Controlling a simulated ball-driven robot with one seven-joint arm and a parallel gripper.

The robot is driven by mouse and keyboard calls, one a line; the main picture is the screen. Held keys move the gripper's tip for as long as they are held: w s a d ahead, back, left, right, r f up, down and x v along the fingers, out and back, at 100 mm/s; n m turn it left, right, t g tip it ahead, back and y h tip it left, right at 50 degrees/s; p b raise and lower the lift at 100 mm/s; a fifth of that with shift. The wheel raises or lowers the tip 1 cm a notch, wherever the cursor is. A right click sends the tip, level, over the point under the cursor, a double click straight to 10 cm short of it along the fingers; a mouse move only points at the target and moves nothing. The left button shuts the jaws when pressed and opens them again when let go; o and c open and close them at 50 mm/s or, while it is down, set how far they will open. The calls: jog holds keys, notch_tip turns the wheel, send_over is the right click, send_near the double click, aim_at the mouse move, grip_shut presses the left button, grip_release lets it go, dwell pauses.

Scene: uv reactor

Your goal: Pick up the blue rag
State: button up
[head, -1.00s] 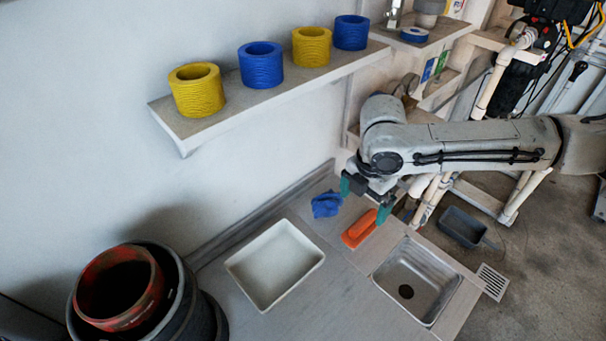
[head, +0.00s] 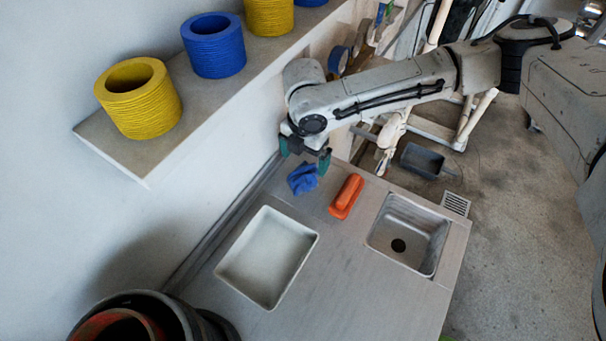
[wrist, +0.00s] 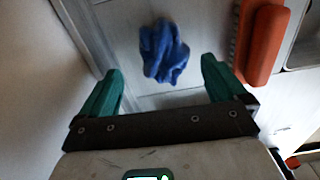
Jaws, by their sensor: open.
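The crumpled blue rag (head: 302,178) lies on the grey counter, near the wall and left of an orange brush. In the wrist view the rag (wrist: 164,52) lies ahead of my gripper, between the lines of its two fingers and beyond their tips. My gripper (head: 305,158) has green fingers and is at the rag's far side in the head view. In the wrist view my gripper (wrist: 160,75) is open with nothing between its fingers. The remaining height above the rag is hard to tell.
The orange brush (head: 346,196) lies right of the rag. A white tray (head: 232,270) and a steel sink (head: 410,212) are set nearer. A shelf (head: 150,165) with yellow and blue rolls runs along the wall. The counter between tray and sink is clear.

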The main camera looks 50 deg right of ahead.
aim_at(304, 172)
jog(key=f, duration=0.4)
jog(key=shift+s+a, duration=0.25)
jog(key=shift+a, duration=0.1)
jog(key=shift+f, duration=0.7)
jog(key=shift+c, duration=0.2)
jog(key=c, duration=1.1)
jog(key=shift+r, duration=0.15)
jog(key=shift+r, duration=0.55)
jog(key=s+a+r, duration=0.2)
jog(key=s+r, duration=0.9)
jog(key=s, duration=0.3)
jog(key=shift+r+b, duration=0.35)
jog(key=shift+b, duration=0.05)
